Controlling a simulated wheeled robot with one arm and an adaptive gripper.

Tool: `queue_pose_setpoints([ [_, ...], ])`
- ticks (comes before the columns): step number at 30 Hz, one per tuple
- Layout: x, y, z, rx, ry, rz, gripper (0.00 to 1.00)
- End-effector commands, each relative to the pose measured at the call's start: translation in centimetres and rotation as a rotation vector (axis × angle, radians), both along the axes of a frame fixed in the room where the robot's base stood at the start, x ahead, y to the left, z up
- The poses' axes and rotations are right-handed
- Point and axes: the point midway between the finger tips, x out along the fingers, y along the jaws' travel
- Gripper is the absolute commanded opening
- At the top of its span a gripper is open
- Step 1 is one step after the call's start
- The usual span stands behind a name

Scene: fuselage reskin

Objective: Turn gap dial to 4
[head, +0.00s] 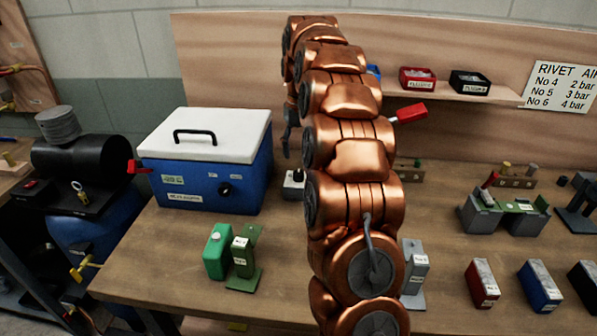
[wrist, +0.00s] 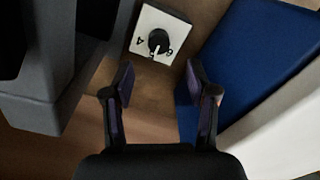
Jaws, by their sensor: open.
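The gap dial is a black knob (wrist: 159,40) on a white square plate (wrist: 145,22), marked 4 and 6 with a partly hidden figure between them. Its pale pointer faces the plate's lower edge, near that middle figure. In the head view a small pale box with a dark knob (head: 293,185), apparently the same dial, stands beside the blue cooler, partly hidden by my arm. My gripper (wrist: 160,82) is open and empty in the wrist view. Its fingertips sit below the dial in the picture, one on each side, with no visible contact.
The blue cooler (head: 205,185) with a white lid stands close to the dial; its blue side (wrist: 255,50) fills the wrist view's right. A grey block (wrist: 45,90) is at left. Green blocks (head: 217,250) stand nearer the bench front. Bare wood (head: 160,265) shows at front left.

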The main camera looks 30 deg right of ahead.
Motion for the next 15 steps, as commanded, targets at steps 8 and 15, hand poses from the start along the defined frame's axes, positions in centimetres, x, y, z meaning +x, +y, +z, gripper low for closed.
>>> queue_pose_setpoints([
  [8,0.1,-0.2,-1.5,0.001,0.002,-0.003,0.58],
  [15,0.0,-0.1,-4.4,0.002,0.005,-0.003,0.58],
])
